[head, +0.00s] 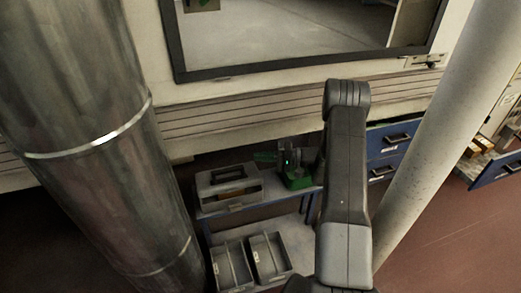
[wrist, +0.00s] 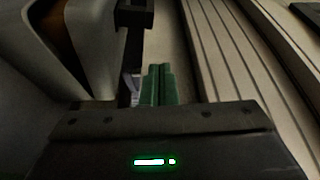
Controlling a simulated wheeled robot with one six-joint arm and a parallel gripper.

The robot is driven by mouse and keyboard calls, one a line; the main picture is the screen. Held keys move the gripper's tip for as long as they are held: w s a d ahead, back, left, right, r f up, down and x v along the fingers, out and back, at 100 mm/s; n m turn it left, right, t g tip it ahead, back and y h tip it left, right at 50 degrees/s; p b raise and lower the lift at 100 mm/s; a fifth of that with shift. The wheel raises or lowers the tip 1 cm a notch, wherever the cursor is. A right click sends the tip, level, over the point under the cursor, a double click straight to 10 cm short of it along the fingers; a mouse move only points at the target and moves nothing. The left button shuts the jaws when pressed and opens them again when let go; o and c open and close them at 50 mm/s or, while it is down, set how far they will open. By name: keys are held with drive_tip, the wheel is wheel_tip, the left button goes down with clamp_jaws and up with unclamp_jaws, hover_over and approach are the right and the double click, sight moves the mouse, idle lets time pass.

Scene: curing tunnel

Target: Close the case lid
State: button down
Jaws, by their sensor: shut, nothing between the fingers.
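The grey case (head: 203,198) stands on a small blue-framed bench in the head view. It is open, with something brown inside, and a grey upright part that looks like its lid (head: 218,178) rises at the back. Its grey wall (wrist: 95,45) fills the left of the wrist view, with brown behind it and a dark bracket-like part (wrist: 135,15) at the top. My gripper (head: 266,157) is just right of the case, fingers toward it. In the wrist view its green fingers (wrist: 157,70) are together and empty. Whether they touch the case I cannot tell.
Two grey bins (head: 270,262) sit below the bench (head: 262,203). A slatted ledge (head: 215,117) runs behind it. Blue drawers (head: 390,140) stand to the right. A metal column (head: 95,110) at left and a pale pole (head: 440,130) at right flank the bench. A green block-like part (head: 297,182) shows beneath my gripper.

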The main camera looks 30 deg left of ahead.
drive_tip(key=shift+s+d+f, duration=0.25)
drive_tip(key=shift+d+f, duration=0.05)
idle(0.5)
drive_tip(key=v, duration=1.3)
drive_tip(key=shift+w+d+p, duration=0.2)
drive_tip(key=shift+d+p, duration=0.15)
drive_tip(key=shift+a, duration=0.1)
drive_tip(key=x, duration=1.3)
drive_tip(key=shift+s+a, duration=0.2)
drive_tip(key=shift+a, duration=0.05)
